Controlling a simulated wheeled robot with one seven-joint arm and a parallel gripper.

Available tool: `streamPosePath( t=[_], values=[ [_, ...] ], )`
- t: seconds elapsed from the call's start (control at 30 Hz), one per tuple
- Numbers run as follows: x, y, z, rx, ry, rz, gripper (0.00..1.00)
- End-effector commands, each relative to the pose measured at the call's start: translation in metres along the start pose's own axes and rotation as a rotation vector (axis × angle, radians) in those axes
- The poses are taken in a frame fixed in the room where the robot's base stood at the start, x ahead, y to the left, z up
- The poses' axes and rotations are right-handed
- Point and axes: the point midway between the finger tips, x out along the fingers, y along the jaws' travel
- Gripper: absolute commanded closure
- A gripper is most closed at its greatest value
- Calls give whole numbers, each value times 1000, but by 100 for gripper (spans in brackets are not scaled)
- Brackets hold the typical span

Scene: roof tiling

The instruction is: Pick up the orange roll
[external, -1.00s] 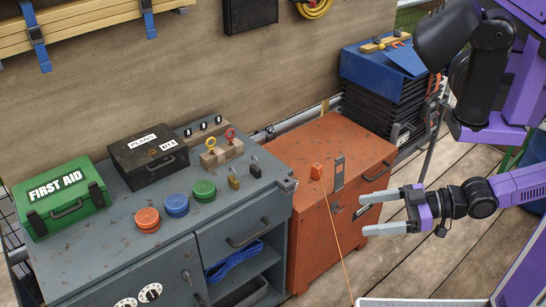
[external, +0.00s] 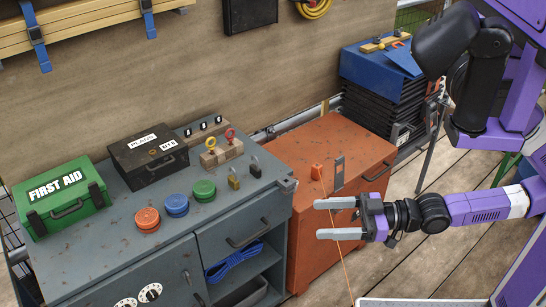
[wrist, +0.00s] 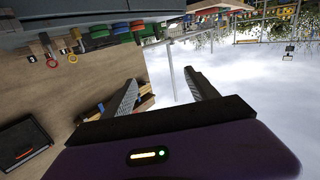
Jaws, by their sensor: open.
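The orange roll (external: 147,220) is a short, round stack lying flat on the grey cabinet top in the external view. It is the leftmost of three rolls, beside the blue roll (external: 177,205) and the green roll (external: 204,190). In the wrist view the orange roll (wrist: 137,26) is small near the top edge, partly hidden. My gripper (external: 320,218) is open and empty, its two fingers pointing left. It is in front of the orange-red cabinet, well to the right of the orange roll and apart from it.
Padlocks (external: 234,178) and a block with ring-topped pieces (external: 222,152) stand to the right. A thin orange line (external: 343,255) hangs near my gripper.

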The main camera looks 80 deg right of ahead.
Motion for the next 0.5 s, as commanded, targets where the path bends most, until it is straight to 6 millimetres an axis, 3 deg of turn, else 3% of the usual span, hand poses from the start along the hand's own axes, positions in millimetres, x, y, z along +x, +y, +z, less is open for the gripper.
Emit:
streamPosePath(
  t=[0.03, 0.27, 0.5],
  values=[
    [19, -4, 4, -11, 21, -13, 32],
    [103, -23, 28, -46, 32, -52, 32],
    [200, -40, 44, -61, -6, -52, 32]
  ],
)
